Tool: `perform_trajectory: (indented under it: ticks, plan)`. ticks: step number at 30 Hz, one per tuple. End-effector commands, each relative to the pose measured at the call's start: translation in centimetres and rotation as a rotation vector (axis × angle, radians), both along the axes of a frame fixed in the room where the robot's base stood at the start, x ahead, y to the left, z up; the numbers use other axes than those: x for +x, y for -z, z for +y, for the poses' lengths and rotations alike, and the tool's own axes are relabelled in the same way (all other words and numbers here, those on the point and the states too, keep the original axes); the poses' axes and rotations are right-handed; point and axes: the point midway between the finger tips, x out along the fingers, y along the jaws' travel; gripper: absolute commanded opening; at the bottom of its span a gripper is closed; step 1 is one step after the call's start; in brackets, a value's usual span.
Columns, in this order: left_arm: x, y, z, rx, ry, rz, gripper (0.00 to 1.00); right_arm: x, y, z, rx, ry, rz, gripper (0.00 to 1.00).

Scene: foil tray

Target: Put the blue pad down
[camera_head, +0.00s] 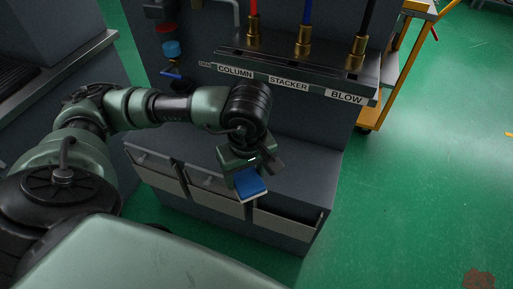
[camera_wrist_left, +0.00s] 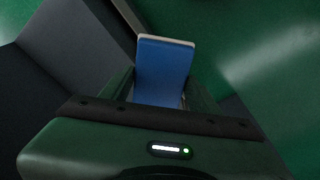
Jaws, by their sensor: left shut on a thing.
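The blue pad (camera_head: 250,183) has a pale edge and is held in my left gripper (camera_head: 247,172), in front of the grey cabinet. In the left wrist view the blue pad (camera_wrist_left: 163,68) sticks out beyond the fingers of my left gripper (camera_wrist_left: 158,92), which are shut on it. The pad is clear of the floor. Its near end is hidden by the gripper. My right gripper is in neither view.
The grey cabinet (camera_head: 300,180) has a flat ledge and several drawer fronts; the right drawer (camera_head: 285,222) looks partly open. Above is a shelf labelled COLUMN, STACKER and BLOW (camera_head: 290,82) with brass fittings. A yellow cart (camera_head: 398,65) stands right. Green floor (camera_head: 430,190) is open.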

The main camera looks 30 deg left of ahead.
Motion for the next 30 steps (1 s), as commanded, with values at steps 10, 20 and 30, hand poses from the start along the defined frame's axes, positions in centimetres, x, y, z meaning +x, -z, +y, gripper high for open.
perform_trajectory:
  ticks: [10,20,30]
  plan:
    - [-1.5,9.0,2.8,0.002,-0.541,0.000,0.20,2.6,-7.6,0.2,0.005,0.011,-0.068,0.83]
    - [-2.2,11.4,3.8,-0.001,-0.760,-0.001,0.20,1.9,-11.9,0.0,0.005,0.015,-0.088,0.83]
    - [-2.0,11.3,3.8,-0.001,-0.766,-0.001,0.20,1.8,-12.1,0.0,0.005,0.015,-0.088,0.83]
